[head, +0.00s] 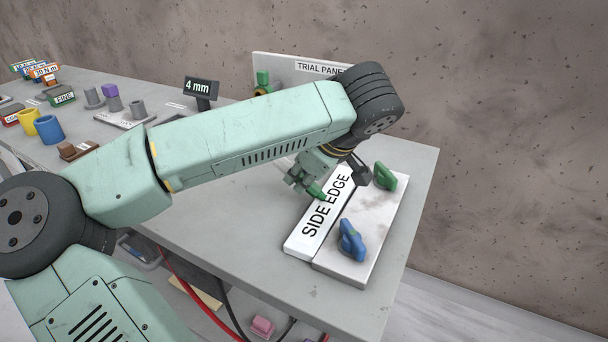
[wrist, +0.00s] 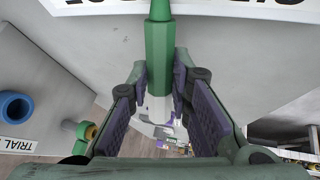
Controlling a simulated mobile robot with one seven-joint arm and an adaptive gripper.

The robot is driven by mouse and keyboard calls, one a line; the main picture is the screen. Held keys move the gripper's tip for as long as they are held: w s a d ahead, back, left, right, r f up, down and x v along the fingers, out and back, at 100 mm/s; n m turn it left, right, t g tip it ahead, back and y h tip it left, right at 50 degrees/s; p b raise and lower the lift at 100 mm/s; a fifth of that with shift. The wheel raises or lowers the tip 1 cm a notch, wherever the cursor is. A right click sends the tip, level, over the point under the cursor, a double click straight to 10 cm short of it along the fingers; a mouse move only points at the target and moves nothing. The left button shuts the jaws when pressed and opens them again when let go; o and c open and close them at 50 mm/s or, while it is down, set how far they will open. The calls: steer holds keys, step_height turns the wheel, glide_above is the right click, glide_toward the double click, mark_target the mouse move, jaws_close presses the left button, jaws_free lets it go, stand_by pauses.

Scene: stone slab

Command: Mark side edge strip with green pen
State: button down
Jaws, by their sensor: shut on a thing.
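The side edge strip (head: 298,243) is a long white bar lettered SIDE EDGE, lying along the left side of the stone slab (head: 375,228). Part of it also shows upside down at the top of the wrist view (wrist: 200,8). My gripper (head: 307,184) is over the strip's left side, near its middle. In the wrist view my gripper (wrist: 159,80) is shut on the green pen (wrist: 158,55), which points up toward the strip. In the head view the pen (head: 316,190) overlaps the strip's left edge. I cannot tell whether its tip touches. No green mark shows on the visible strip.
A green handle-like piece (head: 386,177) and a blue one (head: 351,240) stand on the slab. The trial panel (head: 285,68) and a 4 mm display (head: 201,89) stand farther back. Cups and blocks fill the table's far left. The table is clear left of the strip.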

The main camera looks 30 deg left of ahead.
steer(key=shift+a+b, duration=0.45)
steer(key=shift+a, duration=0.15)
stand_by(0.8)
steer(key=shift+r+p, duration=2.05)
steer(key=shift+r, duration=1.5)
steer(key=shift+f, duration=0.1)
